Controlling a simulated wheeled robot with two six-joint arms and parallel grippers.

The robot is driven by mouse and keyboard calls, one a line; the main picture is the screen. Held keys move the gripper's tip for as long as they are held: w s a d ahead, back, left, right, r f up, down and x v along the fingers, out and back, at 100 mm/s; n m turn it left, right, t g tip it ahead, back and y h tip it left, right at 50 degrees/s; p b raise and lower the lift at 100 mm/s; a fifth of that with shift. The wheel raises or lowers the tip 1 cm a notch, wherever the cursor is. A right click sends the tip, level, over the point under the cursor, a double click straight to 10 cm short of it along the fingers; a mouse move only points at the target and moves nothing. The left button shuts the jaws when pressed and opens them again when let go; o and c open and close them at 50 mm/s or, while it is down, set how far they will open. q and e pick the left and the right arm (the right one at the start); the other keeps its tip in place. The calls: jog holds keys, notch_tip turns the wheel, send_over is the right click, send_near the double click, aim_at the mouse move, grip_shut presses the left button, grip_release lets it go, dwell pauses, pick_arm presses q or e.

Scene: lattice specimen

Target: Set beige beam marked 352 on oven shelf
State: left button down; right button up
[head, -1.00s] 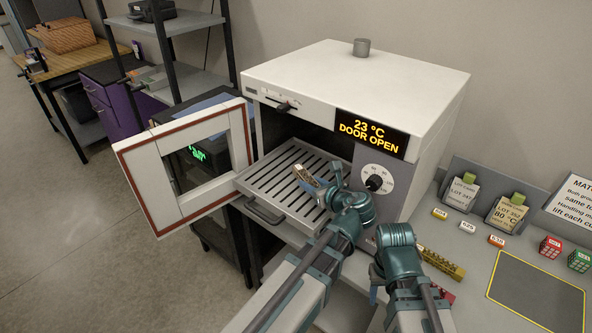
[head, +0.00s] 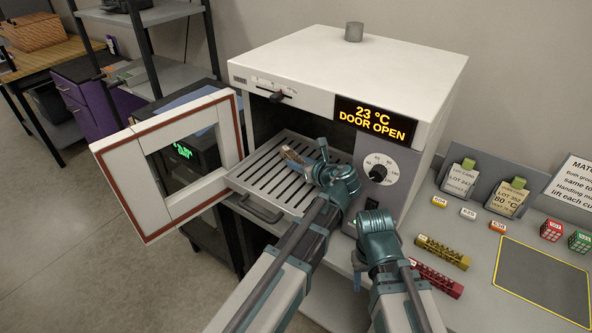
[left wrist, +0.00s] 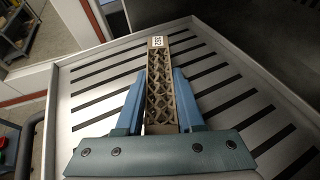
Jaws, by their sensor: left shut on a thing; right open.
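The beige lattice beam (left wrist: 160,85) is between the fingers of my left gripper (left wrist: 163,98), which is shut on it. In the left wrist view its far end carries a white label that appears to read 352. In the head view the beam (head: 292,155) shows just past my left gripper (head: 308,162), over the slotted oven shelf (head: 262,195). I cannot tell whether the beam touches the shelf. The shelf is pulled out of the open oven (head: 300,60). My right gripper (head: 358,278) is open and empty, low in front of the oven; its fingers are partly hidden.
The oven door (head: 165,215) stands open at the left. A yellow beam (head: 442,252) and a red beam (head: 436,281) lie on the bench at right, near a dark yellow-edged mat (head: 540,285). Lot cards (head: 505,198) stand behind small labelled blocks. The shelf around the held beam is clear.

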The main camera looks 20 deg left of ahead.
pick_arm(q)
jog(key=shift+s+d+f+b, duration=0.1)
jog(key=shift+f+b, duration=0.2)
jog(key=shift+f, duration=0.4)
pick_arm(e)
jog(key=shift+d+f, duration=0.1)
jog(key=shift+f, duration=0.6)
pick_arm(q)
jog(key=shift+f, duration=0.1)
pick_arm(e)
jog(key=shift+f, duration=0.15)
pick_arm(q)
jog(key=c, duration=0.5)
grip_release()
pick_arm(e)
jog(key=shift+r, duration=0.2)
